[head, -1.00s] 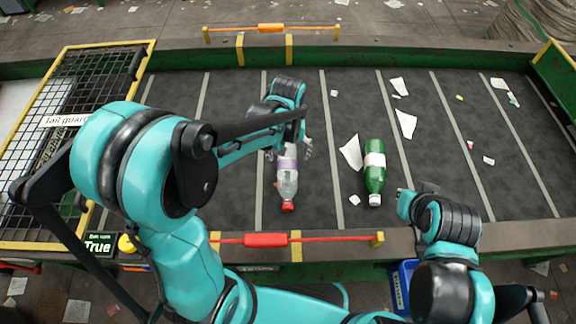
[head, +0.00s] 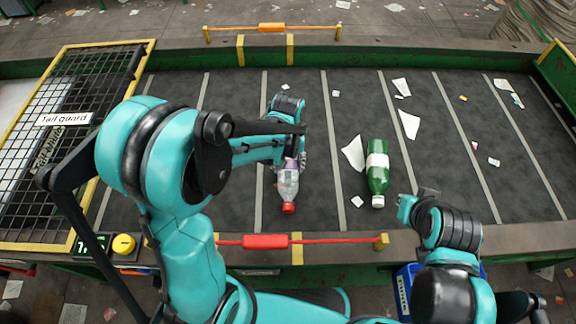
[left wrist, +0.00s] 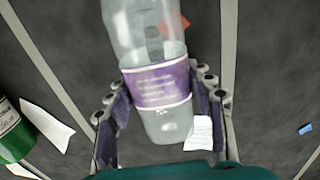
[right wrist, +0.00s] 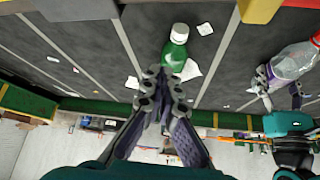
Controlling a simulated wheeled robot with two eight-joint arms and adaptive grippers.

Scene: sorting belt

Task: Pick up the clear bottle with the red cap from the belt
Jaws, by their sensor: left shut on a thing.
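The clear bottle (head: 287,184) with a red cap (head: 288,208) and purple label lies on the belt (head: 330,208) in the head view, cap toward me. My left gripper (head: 290,163) is shut around its label part, partly hidden by my arm. In the left wrist view the bottle (left wrist: 160,85) sits between the two fingers (left wrist: 160,110). The bottle (right wrist: 292,63) and that grip also show at the right of the right wrist view. My right gripper (right wrist: 161,78) is shut and empty, its tips close together.
A green bottle (head: 377,178) with a white label lies to the right of the clear one. White paper scraps (head: 354,154) lie around it. A red bar (head: 265,241) runs along the near belt edge. A yellow mesh tail guard (head: 62,119) stands at the left.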

